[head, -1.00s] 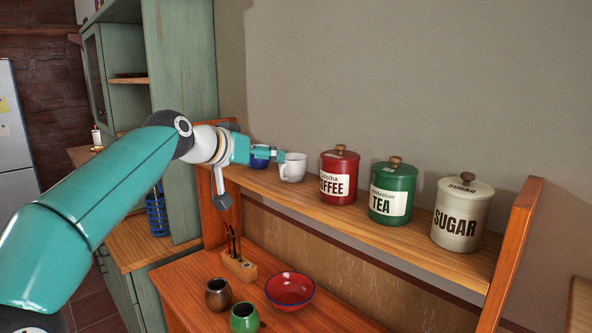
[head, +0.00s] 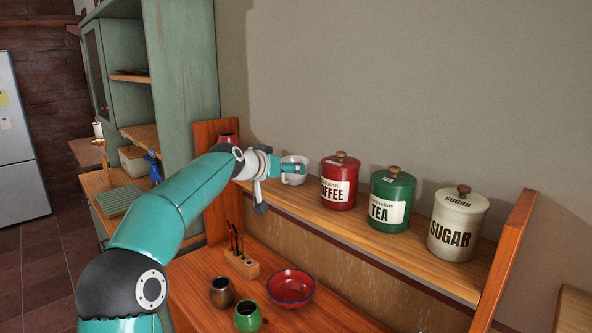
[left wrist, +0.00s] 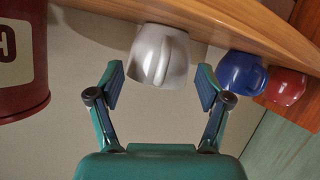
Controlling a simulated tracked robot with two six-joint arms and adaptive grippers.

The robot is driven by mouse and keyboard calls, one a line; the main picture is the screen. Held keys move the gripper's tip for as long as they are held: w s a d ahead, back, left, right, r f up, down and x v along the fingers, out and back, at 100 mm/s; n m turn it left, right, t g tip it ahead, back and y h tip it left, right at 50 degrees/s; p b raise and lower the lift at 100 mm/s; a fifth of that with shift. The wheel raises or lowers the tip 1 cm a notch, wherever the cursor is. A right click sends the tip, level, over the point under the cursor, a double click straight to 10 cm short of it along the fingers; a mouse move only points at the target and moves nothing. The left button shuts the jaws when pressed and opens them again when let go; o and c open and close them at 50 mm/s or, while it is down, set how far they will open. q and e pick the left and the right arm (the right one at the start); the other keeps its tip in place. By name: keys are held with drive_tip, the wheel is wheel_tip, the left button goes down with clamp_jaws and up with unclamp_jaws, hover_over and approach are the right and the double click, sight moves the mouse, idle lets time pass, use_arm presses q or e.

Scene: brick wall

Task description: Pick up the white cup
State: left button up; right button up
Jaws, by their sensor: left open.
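The white cup (head: 294,170) stands on the wooden shelf, left of the red coffee canister, partly hidden by my left gripper (head: 291,169) in the head view. In the left wrist view, which looks upside down, the white cup (left wrist: 158,56) is just beyond and between the fingertips, its handle toward the camera. My left gripper (left wrist: 159,88) is open, with a finger to each side and nothing held. My right gripper is not in view.
A blue cup (left wrist: 240,72) and a red cup (left wrist: 285,87) stand close beside the white cup. The red coffee canister (head: 339,182), green tea canister (head: 392,195) and cream sugar canister (head: 457,224) line the shelf. A red bowl (head: 291,287) sits below.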

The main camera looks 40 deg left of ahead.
use_arm(q)
drive_tip(key=shift+w+f, duration=0.1)
drive_tip(key=shift+w, duration=0.3)
drive_tip(key=shift+c, duration=0.4)
clamp_jaws()
